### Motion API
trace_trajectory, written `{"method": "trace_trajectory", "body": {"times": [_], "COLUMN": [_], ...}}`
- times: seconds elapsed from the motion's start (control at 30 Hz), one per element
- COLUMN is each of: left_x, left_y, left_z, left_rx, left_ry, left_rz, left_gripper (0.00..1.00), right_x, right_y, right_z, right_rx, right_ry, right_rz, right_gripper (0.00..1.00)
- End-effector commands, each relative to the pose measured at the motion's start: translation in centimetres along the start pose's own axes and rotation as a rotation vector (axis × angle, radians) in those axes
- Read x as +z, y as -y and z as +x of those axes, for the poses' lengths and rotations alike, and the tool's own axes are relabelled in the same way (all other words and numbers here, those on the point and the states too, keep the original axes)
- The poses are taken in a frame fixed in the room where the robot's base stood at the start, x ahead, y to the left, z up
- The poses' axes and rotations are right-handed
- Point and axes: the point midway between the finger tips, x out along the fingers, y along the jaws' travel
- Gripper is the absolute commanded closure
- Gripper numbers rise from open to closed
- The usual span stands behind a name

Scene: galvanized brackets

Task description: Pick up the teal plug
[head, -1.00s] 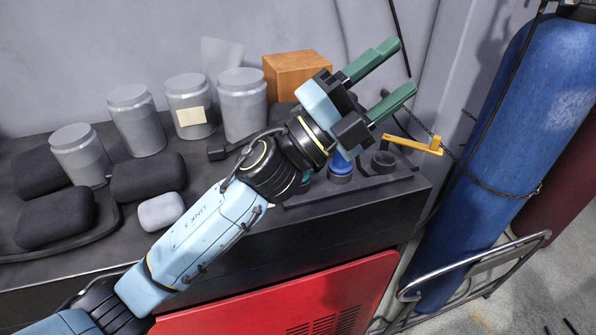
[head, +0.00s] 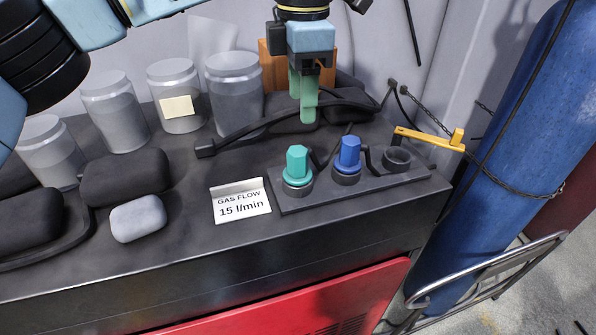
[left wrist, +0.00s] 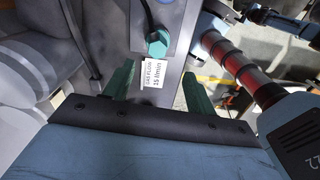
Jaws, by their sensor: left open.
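The teal plug (head: 297,163) stands upright in the left socket of a dark socket strip (head: 375,182) on the dark bench top. It also shows in the left wrist view (left wrist: 157,43), beyond my fingertips. My left gripper (head: 304,108) points down, open and empty, above and behind the plug in the head view. Its green fingers do not touch the plug. In the left wrist view the fingers (left wrist: 158,80) are spread wide, with the gas flow card showing between them. My right gripper does not show.
A blue plug (head: 348,152) stands close right of the teal one; the right socket (head: 397,157) is empty. A yellow lever (head: 430,139), black cable (head: 235,133), gas flow card (head: 241,200) and grey jars (head: 235,85) are nearby. A blue cylinder (head: 510,110) stands right of the bench.

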Motion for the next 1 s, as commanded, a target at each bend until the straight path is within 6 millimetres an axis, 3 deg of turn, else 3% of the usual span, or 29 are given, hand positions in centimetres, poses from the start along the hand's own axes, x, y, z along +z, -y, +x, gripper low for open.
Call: {"method": "trace_trajectory", "body": {"times": [0.3, 0.57, 0.83, 1.0], "left_x": [0.0, -0.2, -0.4, -0.4], "left_y": [0.1, 0.0, -0.4, -0.4], "left_z": [5.8, 7.8, 11.6, 12.2], "left_rx": [-0.006, -0.008, -0.008, -0.005], "left_ry": [0.001, 0.001, 0.003, 0.004], "left_rz": [0.001, 0.001, 0.003, 0.003], "left_gripper": [0.44, 0.44, 0.44, 0.44], "right_x": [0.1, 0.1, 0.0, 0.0], "right_y": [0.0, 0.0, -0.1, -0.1], "right_z": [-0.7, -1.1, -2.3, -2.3], "right_rx": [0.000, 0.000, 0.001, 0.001], "right_ry": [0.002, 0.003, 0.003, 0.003], "right_rz": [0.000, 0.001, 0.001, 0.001], "right_gripper": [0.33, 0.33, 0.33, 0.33]}}
